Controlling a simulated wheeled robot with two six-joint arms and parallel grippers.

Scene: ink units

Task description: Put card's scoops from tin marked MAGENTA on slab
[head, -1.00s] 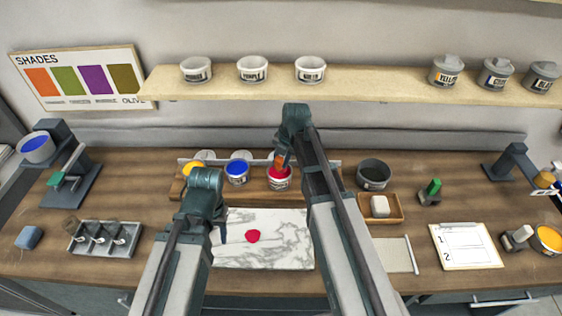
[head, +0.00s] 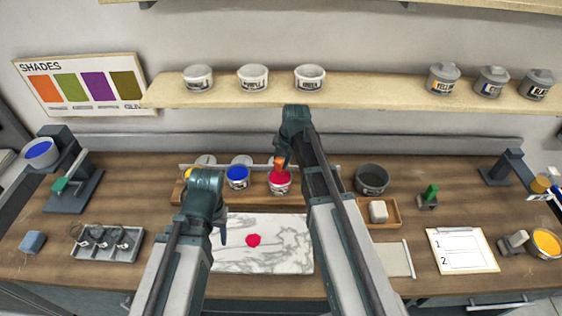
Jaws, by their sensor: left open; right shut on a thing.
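The marble slab (head: 285,262) lies at the front middle with one magenta-red blob (head: 254,240) on it. The tin of magenta-red ink (head: 279,185) stands in the wooden rack behind the slab; its label is too small to read. My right gripper (head: 280,168) is over that tin, shut on a thin tool with an orange part (head: 280,161), whose lower end is at the ink. My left gripper (head: 222,234) is open near the slab's left side, partly hidden by its own arm. The card (head: 463,250) lies at the right with lines numbered 1 and 2; its writing is unreadable.
A grey tray (head: 104,243) holds several small tools at left.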

